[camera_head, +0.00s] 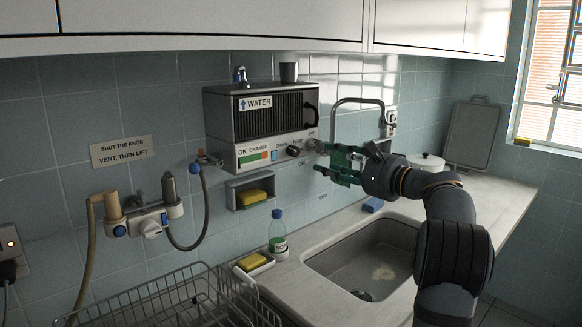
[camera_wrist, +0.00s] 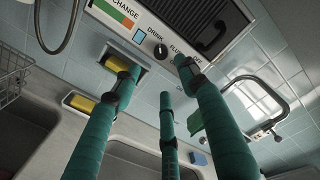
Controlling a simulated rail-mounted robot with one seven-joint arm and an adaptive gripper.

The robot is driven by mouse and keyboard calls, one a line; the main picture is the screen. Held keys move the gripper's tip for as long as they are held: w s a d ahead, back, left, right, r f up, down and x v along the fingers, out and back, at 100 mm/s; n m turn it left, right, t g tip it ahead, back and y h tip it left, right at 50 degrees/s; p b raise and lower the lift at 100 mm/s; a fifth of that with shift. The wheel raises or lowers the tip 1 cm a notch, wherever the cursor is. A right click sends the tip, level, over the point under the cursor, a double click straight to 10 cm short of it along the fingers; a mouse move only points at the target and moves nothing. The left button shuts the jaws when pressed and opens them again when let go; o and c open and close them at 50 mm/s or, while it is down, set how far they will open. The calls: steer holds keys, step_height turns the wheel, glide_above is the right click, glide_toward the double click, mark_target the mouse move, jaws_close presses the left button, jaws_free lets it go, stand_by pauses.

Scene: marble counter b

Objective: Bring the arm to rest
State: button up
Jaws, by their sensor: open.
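My gripper (camera_head: 336,163) has green fingers and is open and empty. In the head view it hangs in the air in front of the right lower part of the water unit (camera_head: 268,112), over the back of the sink. In the wrist view the fingers of my gripper (camera_wrist: 166,100) are spread apart with nothing between them. The unit's front panel (camera_wrist: 160,30), with its knob and labels, shows beyond the fingers. I cannot tell whether a fingertip touches the panel. My arm reaches in from the lower right.
The sink (camera_head: 365,258) lies below, with a curved tap (camera_head: 357,101) behind it. A green-labelled bottle (camera_head: 277,232) and a yellow sponge (camera_head: 252,262) stand left of the sink. A wire rack (camera_head: 180,305) is at the lower left. A white lidded pot (camera_head: 426,162) sits right, with bare counter (camera_head: 500,195) nearby.

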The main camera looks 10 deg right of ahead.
mark_target(296, 152)
steer(key=shift+w+a, duration=0.1)
steer(key=x, duration=1.2)
